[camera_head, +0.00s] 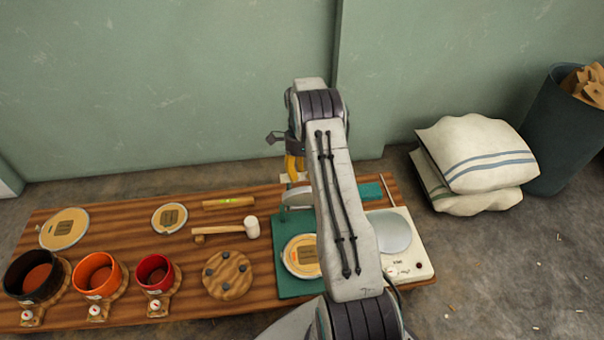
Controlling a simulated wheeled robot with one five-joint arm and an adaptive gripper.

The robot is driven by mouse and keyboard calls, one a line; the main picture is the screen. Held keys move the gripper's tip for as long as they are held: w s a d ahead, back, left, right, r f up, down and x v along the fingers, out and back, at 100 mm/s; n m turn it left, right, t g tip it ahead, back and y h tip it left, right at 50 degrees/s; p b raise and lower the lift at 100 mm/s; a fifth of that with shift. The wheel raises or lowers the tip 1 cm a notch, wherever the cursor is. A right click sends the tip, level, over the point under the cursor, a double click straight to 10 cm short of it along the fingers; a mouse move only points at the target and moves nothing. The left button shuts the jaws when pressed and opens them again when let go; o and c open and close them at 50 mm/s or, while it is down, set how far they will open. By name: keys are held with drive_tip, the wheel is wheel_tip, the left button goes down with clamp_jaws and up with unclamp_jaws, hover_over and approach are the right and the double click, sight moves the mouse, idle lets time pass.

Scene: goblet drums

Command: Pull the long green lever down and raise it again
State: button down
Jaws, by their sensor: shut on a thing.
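My gripper (294,166), with yellow fingers, is beyond the bend of my arm, over the back edge of the wooden bench. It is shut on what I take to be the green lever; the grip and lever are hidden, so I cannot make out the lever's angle. A green base plate (283,257) lies partly under my arm in the picture. A round drum head (301,256) rests on it, and a grey metal part (297,196) stands at its back. A flat green piece (371,190) shows just right of my arm.
A white scale (426,268) with a silver pan stands right of my arm. Left on the bench (190,260) are a mallet (226,231), a spirit level (228,203), a round knobbed board (228,275) and several drums. Sacks (480,155) and a bin (552,135) stand beyond, right.

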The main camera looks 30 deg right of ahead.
drive_tip(key=shift+f, duration=0.5)
drive_tip(key=c, duration=1.1)
unclamp_jaws()
drive_tip(key=shift+w+f, duration=0.1)
drive_tip(key=o, duration=0.4)
drive_tip(key=shift+d, duration=0.1)
drive_tip(key=shift+r, duration=0.3)
drive_tip(key=v, duration=1.1)
drive_tip(key=shift+w+r, duration=0.15)
drive_tip(key=shift+r, duration=0.15)
